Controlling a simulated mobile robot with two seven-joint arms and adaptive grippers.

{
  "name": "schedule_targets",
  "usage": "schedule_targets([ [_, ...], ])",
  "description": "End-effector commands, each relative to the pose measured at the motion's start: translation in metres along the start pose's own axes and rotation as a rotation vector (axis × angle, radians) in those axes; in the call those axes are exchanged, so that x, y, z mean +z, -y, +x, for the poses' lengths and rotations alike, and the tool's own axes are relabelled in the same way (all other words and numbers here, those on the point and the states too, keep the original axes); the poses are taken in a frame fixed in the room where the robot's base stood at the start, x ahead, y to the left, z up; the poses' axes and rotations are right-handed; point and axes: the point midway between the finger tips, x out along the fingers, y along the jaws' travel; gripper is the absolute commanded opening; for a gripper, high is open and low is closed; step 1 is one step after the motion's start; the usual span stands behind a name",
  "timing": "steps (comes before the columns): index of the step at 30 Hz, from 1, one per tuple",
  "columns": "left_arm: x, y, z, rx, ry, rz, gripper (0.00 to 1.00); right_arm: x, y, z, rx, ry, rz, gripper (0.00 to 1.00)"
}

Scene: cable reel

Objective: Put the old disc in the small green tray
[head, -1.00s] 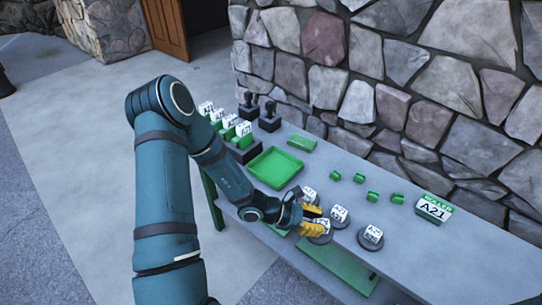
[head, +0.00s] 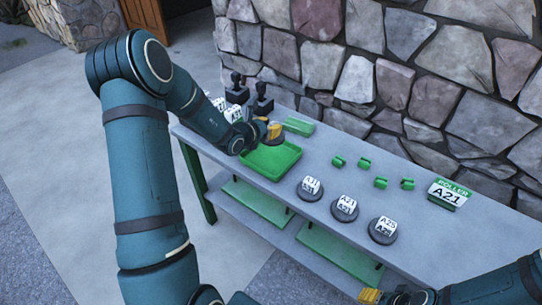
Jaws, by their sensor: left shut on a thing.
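My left gripper (head: 267,131) is above the back edge of the green square tray (head: 257,171), with its yellow fingers shut on the old disc. Three grey discs with white A21 labels stand in a row on the bench: one on the left (head: 311,187), one in the middle (head: 345,207) and one on the right (head: 384,229). My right gripper (head: 370,296) shows only partly at the bottom edge.
A green block (head: 300,127) lies behind the tray. Several small green clips sit in front of the stone wall, beside a green and white ROLLER A21 sign (head: 448,193). Dark-handled stamps (head: 237,88) stand at the back left. A lower shelf holds green panels (head: 340,258).

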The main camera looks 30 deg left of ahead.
Motion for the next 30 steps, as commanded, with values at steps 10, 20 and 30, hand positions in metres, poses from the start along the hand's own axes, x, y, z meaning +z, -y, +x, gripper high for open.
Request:
schedule_targets([
  [10, -0.048, -0.004, 0.021, 0.017, -0.003, -0.009, 0.0, -0.001, -0.004, 0.013, 0.0, -0.005, -0.002, 0.47],
  [20, -0.077, -0.004, 0.032, 0.016, -0.004, -0.009, 0.0, -0.002, -0.007, 0.019, 0.0, -0.008, -0.002, 0.47],
  [30, -0.089, -0.004, 0.038, 0.017, 0.0, -0.007, 0.0, -0.002, -0.008, 0.022, 0.0, -0.01, -0.002, 0.47],
])
